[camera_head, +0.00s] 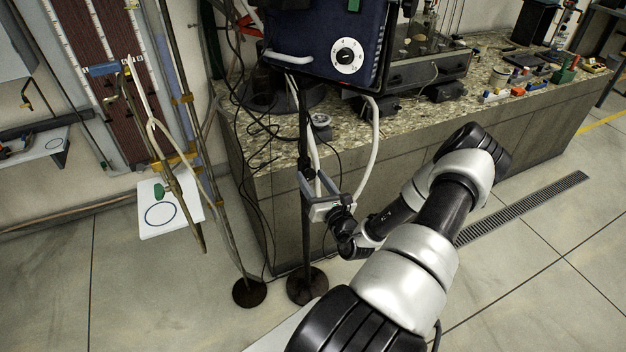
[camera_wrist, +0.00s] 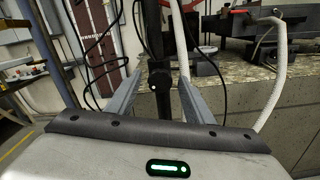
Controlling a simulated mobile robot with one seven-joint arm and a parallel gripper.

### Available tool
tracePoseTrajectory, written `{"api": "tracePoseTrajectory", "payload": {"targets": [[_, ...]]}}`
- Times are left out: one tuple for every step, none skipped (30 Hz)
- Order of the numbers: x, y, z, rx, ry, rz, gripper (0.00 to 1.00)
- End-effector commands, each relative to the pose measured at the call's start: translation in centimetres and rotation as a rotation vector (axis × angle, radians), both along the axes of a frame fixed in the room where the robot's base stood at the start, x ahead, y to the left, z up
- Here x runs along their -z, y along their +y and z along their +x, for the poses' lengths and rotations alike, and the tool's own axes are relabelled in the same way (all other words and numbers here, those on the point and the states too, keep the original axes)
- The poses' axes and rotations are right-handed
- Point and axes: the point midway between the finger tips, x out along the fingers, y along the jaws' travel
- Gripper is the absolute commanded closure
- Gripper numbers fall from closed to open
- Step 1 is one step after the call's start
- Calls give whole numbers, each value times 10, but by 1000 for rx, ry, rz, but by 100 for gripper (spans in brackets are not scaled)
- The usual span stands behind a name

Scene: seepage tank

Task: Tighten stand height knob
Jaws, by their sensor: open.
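The stand is a dark upright pole (camera_head: 305,235) on a round dark base (camera_head: 307,287), in front of the stone-topped bench. In the wrist view a black collar with the height knob (camera_wrist: 159,78) sits on the pole. My gripper (camera_head: 318,192) is open at the pole, below the blue box. In the wrist view the two grey fingers of my gripper (camera_wrist: 158,76) stand left and right of the knob, with gaps visible on both sides. I cannot tell how far the fingertips reach past the knob. In the head view the gripper mostly hides the knob.
A dark blue box with a white dial (camera_head: 347,56) is above my gripper. White hoses (camera_head: 372,150) and black cables hang close around the pole. The bench (camera_head: 400,140) stands behind. A second stand base (camera_head: 249,293) is at left. Floor at right is clear.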

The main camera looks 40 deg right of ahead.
Motion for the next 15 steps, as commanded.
{"api": "tracePoseTrajectory", "payload": {"targets": [[0,0,0,0,0,0,53],[0,0,0,0,0,0,53],[0,0,0,0,0,0,58],[0,0,0,0,0,0,63],[0,0,0,0,0,0,68],[0,0,0,0,0,0,75],[0,0,0,0,0,0,80],[0,0,0,0,0,0,85],[0,0,0,0,0,0,91],[0,0,0,0,0,0,94],[0,0,0,0,0,0,94],[0,0,0,0,0,0,94],[0,0,-1,0,0,2,94],[0,0,-1,0,0,4,94],[0,0,-1,0,-1,8,94]]}}
